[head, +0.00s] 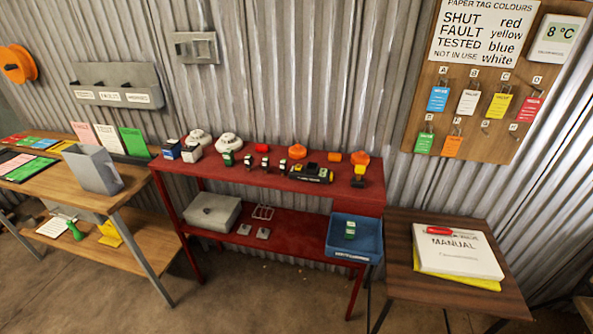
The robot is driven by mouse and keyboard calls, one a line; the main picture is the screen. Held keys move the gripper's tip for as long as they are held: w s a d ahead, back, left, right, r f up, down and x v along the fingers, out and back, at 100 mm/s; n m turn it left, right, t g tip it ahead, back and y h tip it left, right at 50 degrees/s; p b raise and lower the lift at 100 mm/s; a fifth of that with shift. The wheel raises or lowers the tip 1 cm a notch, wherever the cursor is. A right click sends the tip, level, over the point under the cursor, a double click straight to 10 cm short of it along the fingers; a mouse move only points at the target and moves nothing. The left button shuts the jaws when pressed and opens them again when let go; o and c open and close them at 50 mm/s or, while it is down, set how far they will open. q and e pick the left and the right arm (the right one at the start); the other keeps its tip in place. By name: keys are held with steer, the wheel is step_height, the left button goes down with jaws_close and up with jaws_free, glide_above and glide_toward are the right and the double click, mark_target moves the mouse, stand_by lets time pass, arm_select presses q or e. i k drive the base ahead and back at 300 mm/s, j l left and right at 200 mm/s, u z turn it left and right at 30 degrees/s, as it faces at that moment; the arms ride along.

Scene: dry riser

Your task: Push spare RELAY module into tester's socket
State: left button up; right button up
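A black and yellow device (311,174), which looks like the tester, sits on the top of the red bench. Its socket is too small to make out. Several small dark modules with green and white parts stand in a row left of it, one of them here (265,162). More green and white pieces (350,229) are in the blue bin (344,252) on the lower right of the bench. The lettering on these pieces is too small to read, so I cannot tell which is the spare RELAY module. Neither of my grippers is in view.
White round detectors (229,142), small boxes and orange beacons (297,151) share the red bench top (225,178). A grey box (212,212) is on its lower shelf. A wooden table with a manual (457,251) stands right, a wooden bench (125,190) left. Floor in front is clear.

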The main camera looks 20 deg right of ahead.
mark_target(311, 172)
steer(key=i+j, duration=0.95)
steer(key=j, duration=0.2)
steer(key=z, duration=1.45)
